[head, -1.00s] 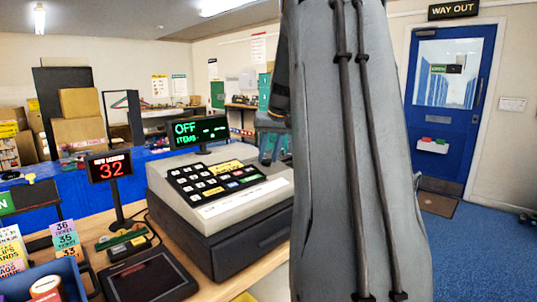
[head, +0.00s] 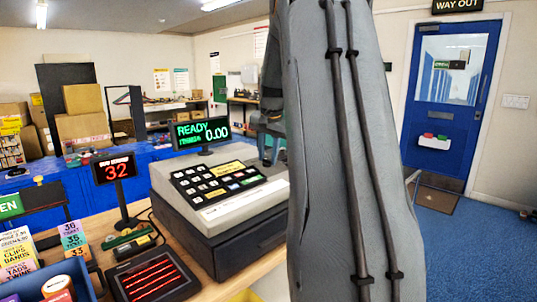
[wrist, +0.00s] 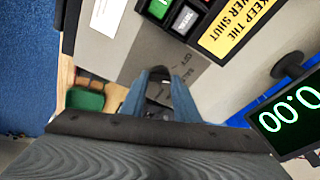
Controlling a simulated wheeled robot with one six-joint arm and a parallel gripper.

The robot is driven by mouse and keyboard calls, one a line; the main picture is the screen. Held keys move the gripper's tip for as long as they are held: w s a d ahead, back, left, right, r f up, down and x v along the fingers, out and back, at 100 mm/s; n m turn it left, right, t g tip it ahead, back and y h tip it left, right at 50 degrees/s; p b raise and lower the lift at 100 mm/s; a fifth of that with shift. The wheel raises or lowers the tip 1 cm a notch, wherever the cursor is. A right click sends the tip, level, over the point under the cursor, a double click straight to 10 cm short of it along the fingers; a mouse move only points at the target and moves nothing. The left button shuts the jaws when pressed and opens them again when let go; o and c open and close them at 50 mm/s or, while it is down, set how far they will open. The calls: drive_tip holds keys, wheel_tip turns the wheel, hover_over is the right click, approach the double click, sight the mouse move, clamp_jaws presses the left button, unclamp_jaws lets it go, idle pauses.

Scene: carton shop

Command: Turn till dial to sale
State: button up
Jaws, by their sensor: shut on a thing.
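The till (head: 222,193) stands on the counter in the head view, its keys facing up. Its display (head: 201,132) reads READY and 0.00 in green. In the wrist view, my gripper (wrist: 159,78) has its two blue fingers closed on the till dial (wrist: 160,93), at the till's edge beside small printed labels. The dial shows only as a dark part between the fingers, and its pointing is hard to read. In the head view my arm hides the dial and the fingers.
A red 32 sign (head: 115,169), a scanner pad (head: 152,276) with lit red lines and a blue tray (head: 84,281) stand left of the till. Open blue floor (head: 456,232) lies at right, before a blue door (head: 446,101).

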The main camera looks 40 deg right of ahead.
drive_tip(key=shift+r+m, duration=0.1)
drive_tip(key=shift+m, duration=0.2)
drive_tip(key=o, duration=1)
drive_tip(key=shift+o, duration=0.2)
drive_tip(key=b+v, duration=0.1)
drive_tip(key=v, duration=0.6)
drive_tip(key=shift+r+b, duration=0.3)
drive_tip(key=shift+s, duration=0.15)
